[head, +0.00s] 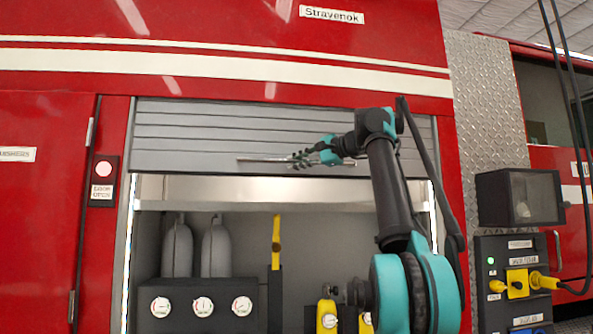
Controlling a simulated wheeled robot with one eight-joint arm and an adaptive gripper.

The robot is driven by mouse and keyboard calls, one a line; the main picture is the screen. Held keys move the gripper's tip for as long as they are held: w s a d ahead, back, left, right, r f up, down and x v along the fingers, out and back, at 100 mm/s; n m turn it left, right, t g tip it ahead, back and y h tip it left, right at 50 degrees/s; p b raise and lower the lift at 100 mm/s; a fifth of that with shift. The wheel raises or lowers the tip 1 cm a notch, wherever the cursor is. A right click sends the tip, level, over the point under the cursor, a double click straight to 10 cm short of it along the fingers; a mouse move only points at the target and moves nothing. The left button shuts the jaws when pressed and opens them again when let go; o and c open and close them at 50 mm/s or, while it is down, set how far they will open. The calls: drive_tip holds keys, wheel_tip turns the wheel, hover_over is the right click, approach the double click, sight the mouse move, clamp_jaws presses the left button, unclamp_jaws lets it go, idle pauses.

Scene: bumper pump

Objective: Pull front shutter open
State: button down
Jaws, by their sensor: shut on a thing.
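The front shutter (200,136) is a grey slatted roller door in the red fire truck. It is partly raised, with its lower edge in the upper part of the opening and the compartment showing below it. A thin horizontal metal handle bar (262,160) runs along the shutter near its lower edge. My gripper (301,160) is shut on the handle bar, near its middle. My teal and black arm reaches up from the lower right and hides part of the shutter's right side.
Inside the compartment are two grey cylinders (177,248), a gauge panel (203,305) and a yellow lever (276,241). A black box (519,197) and a panel with yellow connectors (516,283) stand right of the opening. A labelled button box (103,180) is at left.

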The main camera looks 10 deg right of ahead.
drive_tip(key=shift+r, duration=0.2)
drive_tip(key=c, duration=1.5)
unclamp_jaws()
drive_tip(key=shift+d, duration=0.1)
drive_tip(key=v, duration=1.2)
